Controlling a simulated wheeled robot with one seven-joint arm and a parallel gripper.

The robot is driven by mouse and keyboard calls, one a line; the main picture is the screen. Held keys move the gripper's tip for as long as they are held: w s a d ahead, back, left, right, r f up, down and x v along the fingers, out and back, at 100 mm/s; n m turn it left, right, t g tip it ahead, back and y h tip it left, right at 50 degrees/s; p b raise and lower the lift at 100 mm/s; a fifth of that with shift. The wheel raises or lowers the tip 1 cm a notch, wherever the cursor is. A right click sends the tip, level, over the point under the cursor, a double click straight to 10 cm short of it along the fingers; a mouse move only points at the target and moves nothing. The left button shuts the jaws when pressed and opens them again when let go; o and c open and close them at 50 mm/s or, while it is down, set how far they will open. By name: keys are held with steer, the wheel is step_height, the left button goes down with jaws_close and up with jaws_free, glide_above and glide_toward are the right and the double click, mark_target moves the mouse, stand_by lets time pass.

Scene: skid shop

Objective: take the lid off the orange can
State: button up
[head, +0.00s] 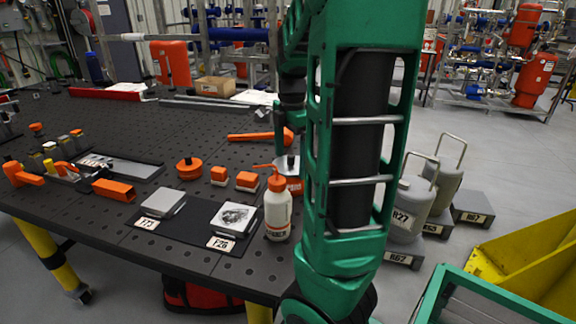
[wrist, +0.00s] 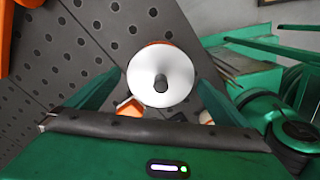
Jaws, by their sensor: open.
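The orange can (head: 295,187) stands on the dark perforated table, partly hidden by the white bottle and my arm. Its pale lid (head: 284,163) is on top. In the wrist view the lid (wrist: 177,68) is a white cone with a dark knob (wrist: 161,84) at its middle, and a sliver of the orange can (wrist: 153,44) shows past its edge. My gripper (wrist: 160,80) is open, with one green finger on each side of the lid in that view. I cannot tell its height over the lid. In the head view my arm hides most of the gripper.
A white bottle with an orange cap (head: 277,212) stands just in front of the can. Orange blocks (head: 247,181), an orange funnel-like piece (head: 189,168) and plates on a black mat (head: 185,222) lie to the left. An orange tool (head: 250,137) lies behind. The table's right edge is close.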

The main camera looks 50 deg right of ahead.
steer(key=c, duration=0.9)
steer(key=shift+r, duration=0.1)
